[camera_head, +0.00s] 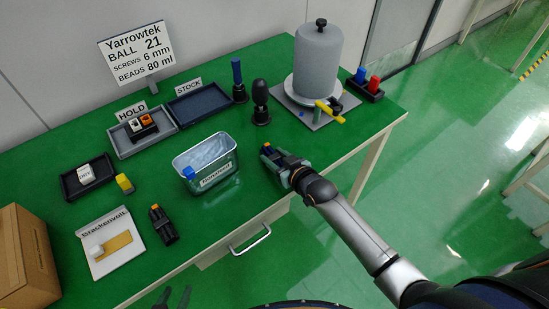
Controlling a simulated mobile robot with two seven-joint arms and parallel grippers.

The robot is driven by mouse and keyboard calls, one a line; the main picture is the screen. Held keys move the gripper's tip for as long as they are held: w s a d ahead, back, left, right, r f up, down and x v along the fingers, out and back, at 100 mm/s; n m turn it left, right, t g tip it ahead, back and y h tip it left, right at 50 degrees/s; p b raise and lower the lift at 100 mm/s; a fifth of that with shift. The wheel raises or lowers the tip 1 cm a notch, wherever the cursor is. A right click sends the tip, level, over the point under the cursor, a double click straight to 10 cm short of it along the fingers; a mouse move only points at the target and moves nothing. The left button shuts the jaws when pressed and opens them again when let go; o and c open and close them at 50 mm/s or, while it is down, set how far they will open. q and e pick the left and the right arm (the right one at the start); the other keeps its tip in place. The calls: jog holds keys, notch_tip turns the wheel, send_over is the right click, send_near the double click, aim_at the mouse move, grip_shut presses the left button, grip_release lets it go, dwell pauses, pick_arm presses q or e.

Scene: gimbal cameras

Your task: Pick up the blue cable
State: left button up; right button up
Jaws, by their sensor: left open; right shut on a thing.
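No clear cable shape shows. Blue things in view are a small blue piece (189,173) at the left rim of the metal bin, a blue-handled upright tool (237,72) at the back, and a blue piece (361,75) in a black holder. My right gripper (273,155) is shut on a small dark thing with an orange-yellow tip, just right of the bin over the green table; the grip is largely hidden. My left gripper (174,298) is open and empty at the bottom edge, in front of the table; only its dark fingers show.
The metal bin (222,176) holds a pale liner. A black device (163,226) and a white board (112,258) lie at front left. Trays (128,146) stand behind, a grey cylinder (318,62) at back right. A cardboard box (25,258) stands far left.

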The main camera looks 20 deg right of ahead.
grip_shut()
